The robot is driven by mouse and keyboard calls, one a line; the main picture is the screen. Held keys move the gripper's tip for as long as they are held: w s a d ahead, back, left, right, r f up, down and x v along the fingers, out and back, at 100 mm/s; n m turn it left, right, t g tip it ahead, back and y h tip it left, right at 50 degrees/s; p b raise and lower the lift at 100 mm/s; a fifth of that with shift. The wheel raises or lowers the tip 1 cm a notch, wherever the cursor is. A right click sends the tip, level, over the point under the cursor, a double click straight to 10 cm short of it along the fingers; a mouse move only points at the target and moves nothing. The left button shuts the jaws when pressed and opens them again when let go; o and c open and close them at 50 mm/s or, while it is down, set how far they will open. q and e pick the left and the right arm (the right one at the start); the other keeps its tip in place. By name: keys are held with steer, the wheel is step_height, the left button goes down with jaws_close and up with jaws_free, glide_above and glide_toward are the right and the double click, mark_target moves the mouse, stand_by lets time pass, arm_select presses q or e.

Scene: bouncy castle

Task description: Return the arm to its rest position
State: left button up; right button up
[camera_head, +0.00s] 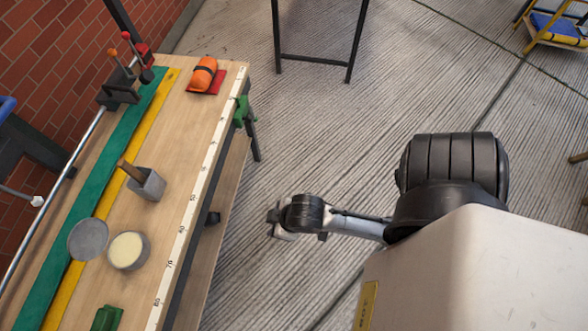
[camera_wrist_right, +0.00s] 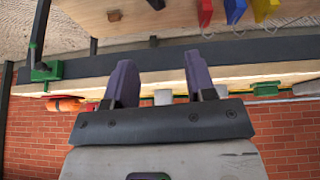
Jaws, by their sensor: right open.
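My right arm comes in from the right in the head view and reaches left over the grey floor. Its gripper (camera_head: 274,224) is beside the workbench (camera_head: 206,135), apart from the bench's right edge. In the right wrist view the two purple fingers of the right gripper (camera_wrist_right: 159,72) stand well apart with nothing between them, so it is open and empty. The bench edge lies beyond the fingers in that view. My left gripper is in neither view.
A black-legged frame (camera_head: 318,60) stands behind. The floor (camera_head: 310,130) between is clear.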

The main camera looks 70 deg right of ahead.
steer(key=shift+g, duration=0.9)
steer(key=s, duration=0.5)
steer(key=shift+s+d+r, duration=0.1)
steer(key=shift+r, duration=0.3)
step_height(320, 180, up, 32)
steer(key=p, duration=3.1)
steer(key=shift+f, duration=0.25)
